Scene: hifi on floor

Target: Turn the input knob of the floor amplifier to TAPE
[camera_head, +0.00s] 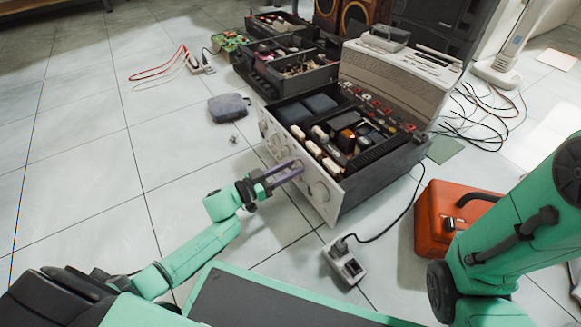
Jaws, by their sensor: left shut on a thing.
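The floor amplifier (380,172) stands open-topped on the tiles, with its inner parts showing. Its silver front panel (328,211) faces the lower left and carries several knobs. My left gripper (285,174) reaches the panel from the left, and its purple fingers are shut on a knob (298,164) near the middle of the panel. The fingers hide much of that knob. A larger round knob (319,191) sits just right of the fingers, apart from them. The panel's lettering is too small to read. My right arm comes in from the right, but its gripper is not in view.
An orange case (436,220) stands right of the amplifier. A power strip (344,262) with a black cable lies in front. A beige unit (400,78) and other open black units (285,62) are behind. A grey pad (228,107) lies left; the left floor is mostly clear.

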